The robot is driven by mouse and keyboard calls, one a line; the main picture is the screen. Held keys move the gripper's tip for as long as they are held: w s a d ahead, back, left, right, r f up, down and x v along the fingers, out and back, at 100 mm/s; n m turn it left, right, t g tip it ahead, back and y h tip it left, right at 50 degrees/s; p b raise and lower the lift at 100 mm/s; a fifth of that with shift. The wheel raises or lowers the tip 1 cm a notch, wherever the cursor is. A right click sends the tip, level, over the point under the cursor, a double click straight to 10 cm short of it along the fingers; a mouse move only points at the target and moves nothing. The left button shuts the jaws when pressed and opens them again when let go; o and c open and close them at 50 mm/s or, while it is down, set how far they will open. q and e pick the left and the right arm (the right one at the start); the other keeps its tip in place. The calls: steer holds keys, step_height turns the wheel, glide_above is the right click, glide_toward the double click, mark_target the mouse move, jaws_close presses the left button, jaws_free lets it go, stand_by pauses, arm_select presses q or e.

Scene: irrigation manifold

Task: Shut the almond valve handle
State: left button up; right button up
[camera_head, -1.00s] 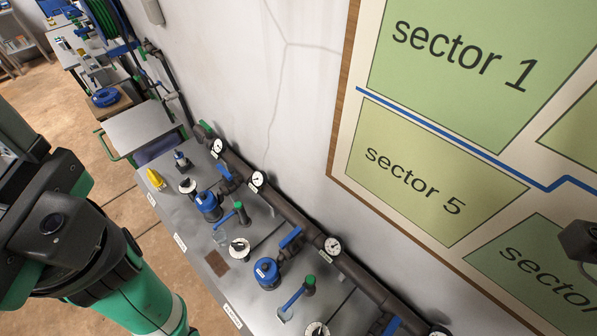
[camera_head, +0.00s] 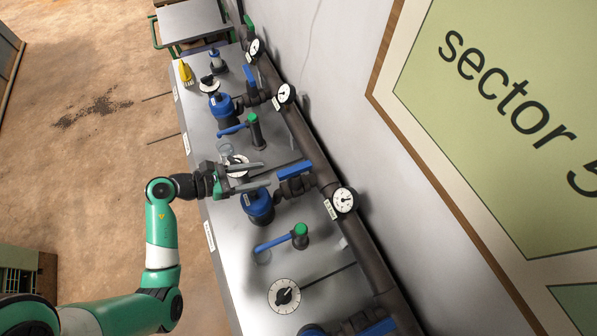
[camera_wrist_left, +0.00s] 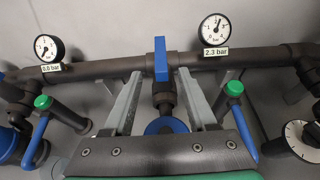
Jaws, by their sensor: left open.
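Several blue valve handles sit along the dark manifold pipe; I cannot read any name that marks the almond one. The blue handle (camera_head: 295,171) nearest my left gripper lies in line with its short branch, crosswise to the main pipe. In the left wrist view this handle (camera_wrist_left: 161,60) stands upright in the picture between the finger lines. My left gripper (camera_head: 267,174) is open and empty, with its fingers pointing at the handle from the bench's front side and apparently short of it. The left fingers also show in the wrist view (camera_wrist_left: 160,78). My right gripper is out of view.
Pressure gauges (camera_head: 344,199) stand on the main pipe (camera_head: 372,262). A blue-capped filter (camera_head: 257,207) sits below the gripper. Green-topped posts with blue levers (camera_head: 300,231) stand on either side. A white dial (camera_head: 285,296) lies on the grey bench (camera_head: 232,262). A wall board is at right.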

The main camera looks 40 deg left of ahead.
mark_target(292, 169)
arm_select(q)
steer(key=b+x, duration=0.2)
steer(key=x, duration=0.9)
steer(key=shift+w+d, duration=0.2)
steer(key=shift+w, duration=0.05)
jaws_close()
